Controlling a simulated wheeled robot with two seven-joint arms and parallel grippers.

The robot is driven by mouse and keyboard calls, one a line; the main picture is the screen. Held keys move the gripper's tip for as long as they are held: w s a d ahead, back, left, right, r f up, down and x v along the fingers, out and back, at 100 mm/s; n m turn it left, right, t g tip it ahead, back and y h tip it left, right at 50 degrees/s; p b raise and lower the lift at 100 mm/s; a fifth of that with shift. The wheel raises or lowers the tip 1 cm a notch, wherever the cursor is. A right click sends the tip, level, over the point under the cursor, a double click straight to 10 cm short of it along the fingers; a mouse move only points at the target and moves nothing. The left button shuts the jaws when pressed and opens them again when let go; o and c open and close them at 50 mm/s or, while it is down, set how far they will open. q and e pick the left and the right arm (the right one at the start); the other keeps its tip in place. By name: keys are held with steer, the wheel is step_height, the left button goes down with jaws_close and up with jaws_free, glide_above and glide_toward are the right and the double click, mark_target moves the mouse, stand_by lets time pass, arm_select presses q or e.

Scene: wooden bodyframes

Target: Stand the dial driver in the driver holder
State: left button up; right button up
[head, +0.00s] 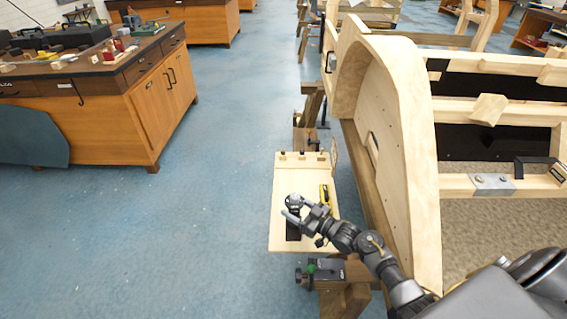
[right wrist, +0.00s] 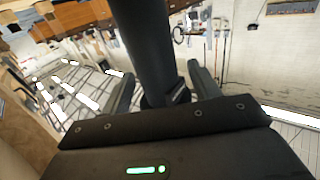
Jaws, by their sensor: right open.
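A dark upright thing with a round grey top, which looks like the dial driver (head: 293,200), is at the left of the small wooden board. A black strip (head: 292,233), perhaps part of the driver holder, shows below it; I cannot tell where one ends and the other begins. My right gripper (head: 298,211) is at the driver with its fingers open on either side. In the right wrist view a thick black cylinder (right wrist: 147,45), likely the driver, rises between the two open fingers (right wrist: 165,85). Its lower end is hidden. My left gripper is not in view.
The pale wooden board (head: 284,178) also carries a yellow and black tool (head: 324,195) to the right of the driver. The large wooden bodyframe (head: 405,140) stands close on the right. A dark clamp (head: 322,270) is below the board. Open floor lies left.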

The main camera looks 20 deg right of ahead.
arm_select(q)
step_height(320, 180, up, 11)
steer(key=p, duration=0.9)
arm_select(e)
step_height(320, 180, up, 13)
steer(key=shift+f, duration=0.1)
steer(key=shift+a+f+b, duration=0.1)
steer(key=shift+a+b, duration=0.2)
steer(key=shift+a, duration=0.15)
steer(key=s+a+r+m+t+h+b, duration=0.1)
steer(key=s+a+r+m+h, duration=0.15)
steer(key=r, duration=0.45)
steer(key=s+a+r+m+t+h+b, duration=0.1)
steer(key=s+a+r+m+h, duration=0.2)
steer(key=r, duration=0.4)
arm_select(q)
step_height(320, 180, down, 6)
steer(key=b, duration=0.3)
arm_select(e)
steer(key=s+n, duration=0.1)
steer(key=s, duration=0.9)
steer(key=shift+s+h, duration=0.3)
steer(key=shift+h, duration=0.05)
steer(key=shift+d, duration=0.15)
